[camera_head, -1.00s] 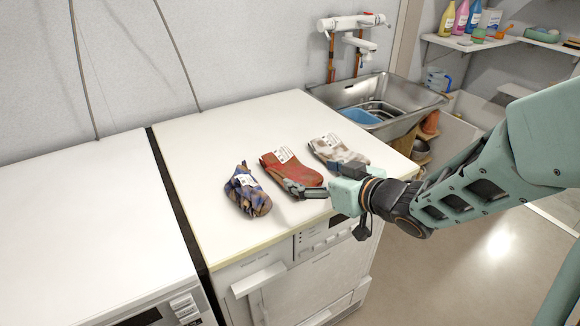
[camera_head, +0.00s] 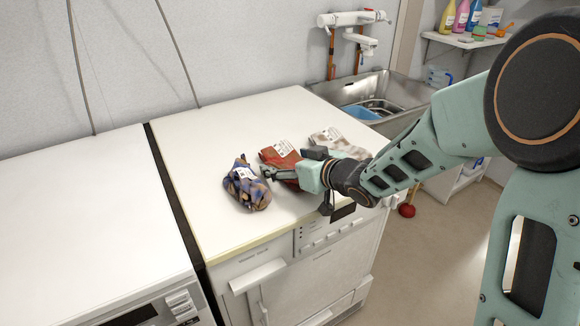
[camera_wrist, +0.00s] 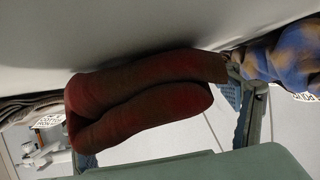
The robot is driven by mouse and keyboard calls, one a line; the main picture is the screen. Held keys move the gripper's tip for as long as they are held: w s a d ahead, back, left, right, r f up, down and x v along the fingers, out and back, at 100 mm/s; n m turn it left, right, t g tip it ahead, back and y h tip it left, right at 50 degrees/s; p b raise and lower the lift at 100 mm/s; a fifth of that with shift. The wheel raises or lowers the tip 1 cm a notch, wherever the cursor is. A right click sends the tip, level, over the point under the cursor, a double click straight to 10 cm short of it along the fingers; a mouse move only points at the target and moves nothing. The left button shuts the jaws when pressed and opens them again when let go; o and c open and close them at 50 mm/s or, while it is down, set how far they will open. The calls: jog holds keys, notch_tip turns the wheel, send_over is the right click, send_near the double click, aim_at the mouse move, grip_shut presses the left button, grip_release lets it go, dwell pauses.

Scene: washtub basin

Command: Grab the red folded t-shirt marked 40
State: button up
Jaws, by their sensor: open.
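The red folded cloth item (camera_head: 278,154) lies on the white machine top with a white tag on its upper end. It looks more like a folded sock than a t-shirt, and I cannot read the tag. My gripper (camera_head: 291,168) is open at the item's near end and covers part of it. In the wrist view the red item (camera_wrist: 145,100) spans the space between my fingers. One finger (camera_wrist: 241,112) is at its right end, close to the blue patterned item. Whether the fingers touch the red item, I cannot tell.
A blue and tan patterned item (camera_head: 245,186) lies just left of my gripper. A pale item (camera_head: 335,141) lies on the right, partly behind my gripper. A metal sink (camera_head: 385,90) stands beyond. The machine top (camera_head: 200,150) is clear at the left and back.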

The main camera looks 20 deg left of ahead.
jog(key=shift+c, duration=0.2)
jog(key=c, duration=1.3)
jog(key=shift+r, duration=0.15)
